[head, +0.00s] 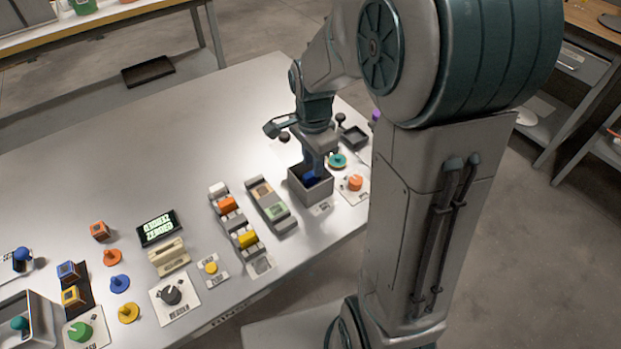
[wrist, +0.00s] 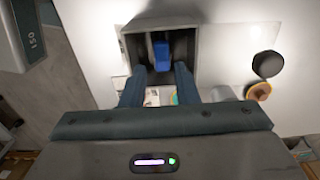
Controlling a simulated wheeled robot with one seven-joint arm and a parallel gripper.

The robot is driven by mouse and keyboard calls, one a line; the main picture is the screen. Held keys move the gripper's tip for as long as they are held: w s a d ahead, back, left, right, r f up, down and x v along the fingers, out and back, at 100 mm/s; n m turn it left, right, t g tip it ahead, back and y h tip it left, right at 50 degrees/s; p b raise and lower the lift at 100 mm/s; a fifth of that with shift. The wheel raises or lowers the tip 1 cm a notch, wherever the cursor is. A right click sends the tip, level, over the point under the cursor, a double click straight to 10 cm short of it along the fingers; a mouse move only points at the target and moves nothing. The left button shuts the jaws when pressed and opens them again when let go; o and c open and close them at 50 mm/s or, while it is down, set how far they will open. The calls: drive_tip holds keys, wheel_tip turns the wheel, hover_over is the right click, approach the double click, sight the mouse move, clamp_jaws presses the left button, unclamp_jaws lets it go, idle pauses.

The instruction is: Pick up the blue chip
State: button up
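The blue chip (head: 311,177) is inside a small grey open-topped box (head: 298,188) near the front edge of the table. In the wrist view the blue chip (wrist: 161,52) lies within the dark inside of the box (wrist: 190,20). My gripper (head: 317,168) points down into the box. Its two fingertips (wrist: 159,68) are apart, one on each side of the line to the chip, with a gap around it. No contact with the chip shows. The depth of the fingertips relative to the chip is hard to tell.
Left of the box stand a rack with a green block (head: 278,211) and a rack with orange and yellow blocks (head: 248,240). An orange knob (head: 355,183) is close on the right, with a teal round piece (head: 337,160) behind. The table's back middle is clear.

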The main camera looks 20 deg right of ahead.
sight(311, 174)
drive_tip(key=shift+w+a+f, duration=0.1)
drive_tip(key=shift+f, duration=1.25)
drive_tip(key=shift+a+f, duration=0.1)
drive_tip(key=shift+f, duration=1.25)
clamp_jaws()
